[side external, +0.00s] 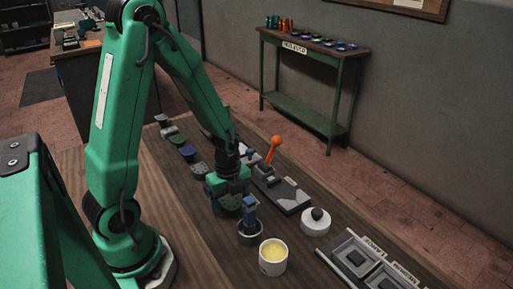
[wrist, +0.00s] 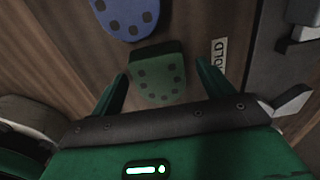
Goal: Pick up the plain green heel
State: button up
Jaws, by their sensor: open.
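A green heel (wrist: 158,78) with dark dots on its face lies below my gripper (wrist: 162,68) in the wrist view. My gripper is open, with one finger on each side of this heel in that view. I cannot tell how far above it the fingertips are. In the side view my gripper (side external: 230,205) is low over the near part of the row of heels and hides much of what is under it. Another dark green heel (side external: 176,140) stands farther back in the row. It is too small to tell whether its face is plain.
A dotted blue heel (wrist: 125,15) lies beside the green one. A blue-handled tool in a dark cup (side external: 250,228), a cup of yellow stuff (side external: 273,257) and a white lidded pot (side external: 316,221) stand close by. A press with an orange lever (side external: 272,150) is behind.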

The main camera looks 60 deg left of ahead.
aim_at(231, 201)
dwell(0.4)
jog(key=c, duration=1.3)
jog(key=shift+r, duration=0.15)
notch_tip(231, 201, up, 10)
jog(key=shift+w, duration=0.1)
dwell(0.5)
jog(key=w+d, duration=0.4)
jog(key=w, duration=1.1)
jog(key=shift+w+d+r, duration=0.15)
jog(key=shift+w+r, duration=0.05)
jog(key=shift+r, duration=0.15)
